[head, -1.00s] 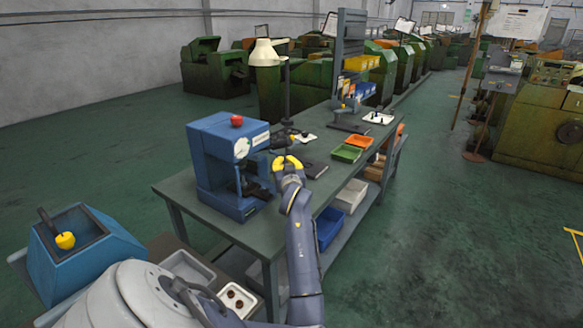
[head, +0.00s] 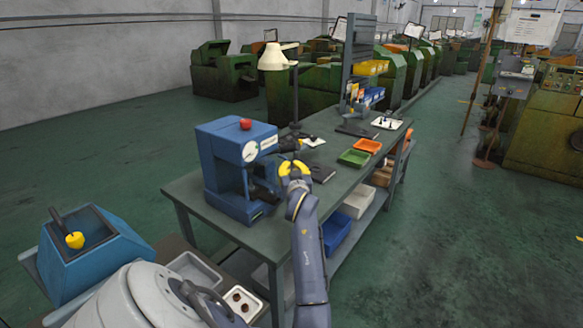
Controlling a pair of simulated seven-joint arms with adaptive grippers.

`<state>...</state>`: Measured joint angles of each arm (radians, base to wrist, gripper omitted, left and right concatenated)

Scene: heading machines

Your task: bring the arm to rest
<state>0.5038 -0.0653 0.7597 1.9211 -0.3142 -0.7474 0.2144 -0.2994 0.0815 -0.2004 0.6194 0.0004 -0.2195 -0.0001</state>
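I see nothing clearly held. My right gripper is not in view.
The workbench (head: 190,192) carries a lamp (head: 275,57), a green tray (head: 353,158), an orange tray (head: 367,145) and a white tray (head: 386,123). Open floor lies to the right.

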